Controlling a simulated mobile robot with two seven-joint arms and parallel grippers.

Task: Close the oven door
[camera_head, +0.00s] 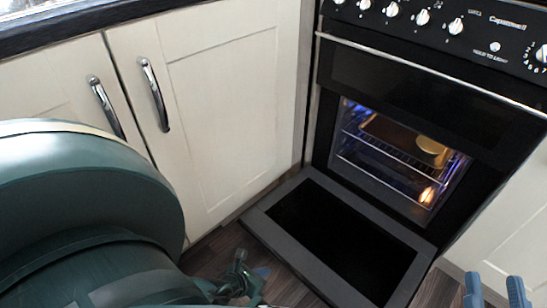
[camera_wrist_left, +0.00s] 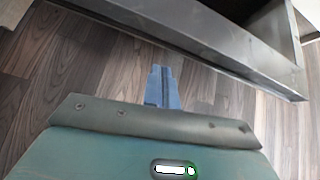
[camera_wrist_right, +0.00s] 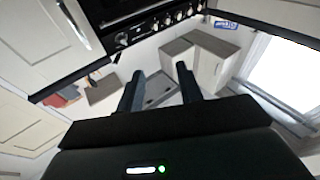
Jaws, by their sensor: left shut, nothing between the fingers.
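The oven door (camera_head: 345,240) hangs fully open, lying about level just above the floor in front of the lit oven (camera_head: 395,160). My left gripper (camera_head: 262,272) is shut and empty, low beside the door's left front edge. In the left wrist view its blue fingers (camera_wrist_left: 162,88) are together over the floor, with the door's grey edge (camera_wrist_left: 190,38) just beyond them; I cannot tell whether they touch. My right gripper (camera_head: 497,290) is open and empty at the bottom right; its spread fingers also show in the right wrist view (camera_wrist_right: 160,90).
Cream cabinets with metal handles (camera_head: 154,94) stand left of the oven, and another cream panel (camera_head: 510,230) stands to its right. A rack and a golden round item (camera_head: 431,150) are inside the oven. Wood floor (camera_wrist_left: 100,60) lies around the door.

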